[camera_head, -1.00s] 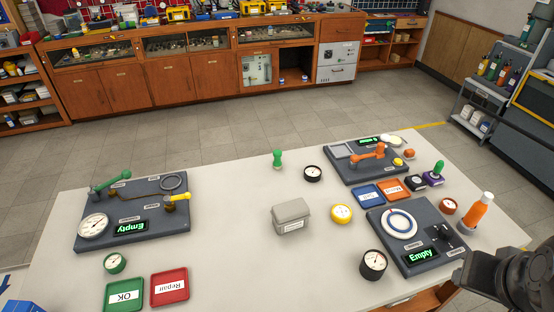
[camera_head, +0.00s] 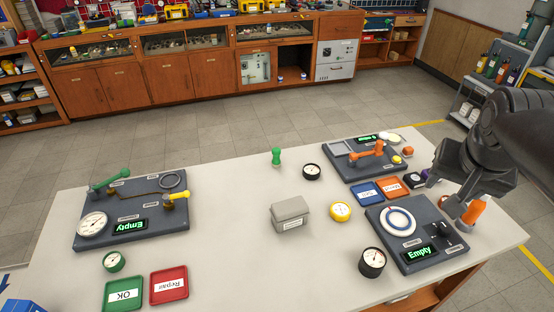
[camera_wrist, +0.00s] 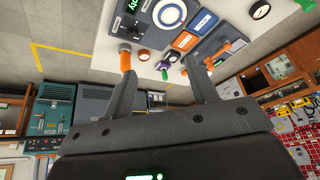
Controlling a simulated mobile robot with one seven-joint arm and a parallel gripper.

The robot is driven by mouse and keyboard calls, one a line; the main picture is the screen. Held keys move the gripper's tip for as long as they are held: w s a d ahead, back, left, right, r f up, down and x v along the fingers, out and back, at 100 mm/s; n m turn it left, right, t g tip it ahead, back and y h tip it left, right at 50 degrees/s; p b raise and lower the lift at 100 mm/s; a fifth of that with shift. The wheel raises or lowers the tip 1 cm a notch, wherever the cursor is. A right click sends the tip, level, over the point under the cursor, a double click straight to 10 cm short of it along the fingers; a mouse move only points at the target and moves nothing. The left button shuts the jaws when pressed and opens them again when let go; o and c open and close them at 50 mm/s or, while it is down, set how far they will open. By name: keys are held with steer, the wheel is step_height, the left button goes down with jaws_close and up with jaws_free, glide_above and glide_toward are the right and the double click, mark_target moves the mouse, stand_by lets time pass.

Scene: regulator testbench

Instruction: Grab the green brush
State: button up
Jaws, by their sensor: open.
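A small green upright piece with a rounded top (camera_head: 276,157) stands alone at the back middle of the table; its bristles cannot be made out. Another small green piece (camera_wrist: 165,75) shows at a purple base in the wrist view, between my fingers in the picture but beyond them. I cannot tell which is the green brush. My gripper (camera_head: 462,208) is open and empty above the table's right end, in front of the orange bottle (camera_head: 475,213). Its two spread fingers show in the wrist view (camera_wrist: 157,68). In the head view my gripper hides the green piece at the purple base.
A dark dial panel (camera_head: 420,255) and a panel with an orange lever (camera_head: 340,168) stand on the right. Blue (camera_head: 366,193) and orange (camera_head: 391,188) trays lie between them. A grey box (camera_head: 290,214), gauges and a left panel (camera_head: 85,235) stand elsewhere. Bare tabletop lies around the grey box.

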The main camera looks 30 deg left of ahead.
steer(key=w+a, duration=1)
glide_above(276, 150)
steer(key=s, duration=0.2)
step_height(276, 150, down, 18)
steer(key=shift+g, duration=0.3)
steer(key=x, duration=0.9)
steer(key=shift+s+d+f, duration=0.1)
steer(key=shift+s+f, duration=0.1)
steer(key=shift+f, duration=0.3)
steer(key=c, duration=1)
steer(key=shift+c, duration=0.4)
steer(key=shift+r, duration=0.15)
